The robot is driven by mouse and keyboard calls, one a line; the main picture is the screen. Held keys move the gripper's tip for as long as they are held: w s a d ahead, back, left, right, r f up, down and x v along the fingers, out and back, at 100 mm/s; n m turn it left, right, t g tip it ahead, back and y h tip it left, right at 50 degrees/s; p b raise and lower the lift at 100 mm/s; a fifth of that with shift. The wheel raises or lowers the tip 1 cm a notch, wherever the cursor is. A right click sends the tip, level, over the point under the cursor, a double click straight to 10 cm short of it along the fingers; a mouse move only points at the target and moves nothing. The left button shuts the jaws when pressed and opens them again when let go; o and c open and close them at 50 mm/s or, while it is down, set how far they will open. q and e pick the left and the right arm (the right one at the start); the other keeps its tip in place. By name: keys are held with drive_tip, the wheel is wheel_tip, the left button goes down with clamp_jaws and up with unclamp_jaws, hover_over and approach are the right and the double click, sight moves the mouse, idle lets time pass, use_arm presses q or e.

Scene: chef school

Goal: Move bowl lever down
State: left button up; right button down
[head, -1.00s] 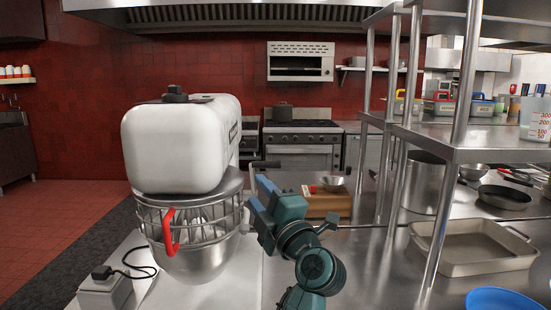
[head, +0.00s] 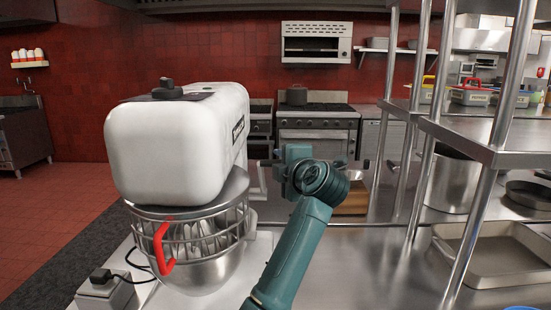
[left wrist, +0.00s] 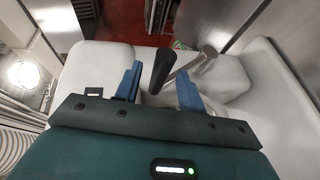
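The white stand mixer (head: 170,150) stands at the left of the head view, with its steel bowl (head: 205,274) under the wire guard. A lever with a black grip (left wrist: 162,70) and a metal rod shows in the left wrist view; its dark end (head: 269,163) shows right of the mixer in the head view. My left gripper (left wrist: 159,88) is open, with one blue finger on each side of the grip in that picture. I cannot tell whether they touch it. In the head view my wrist hides the fingers. My right gripper is not in view.
A red handle (head: 162,248) is on the bowl guard. A grey box (head: 103,292) with a cable sits at front left. Steel shelving (head: 490,145) and a baking pan (head: 495,255) stand at the right. The steel counter (head: 365,270) right of my arm is clear.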

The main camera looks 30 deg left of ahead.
use_arm(q)
drive_tip(key=shift+x, duration=2)
drive_tip(key=shift+c, duration=0.4)
clamp_jaws()
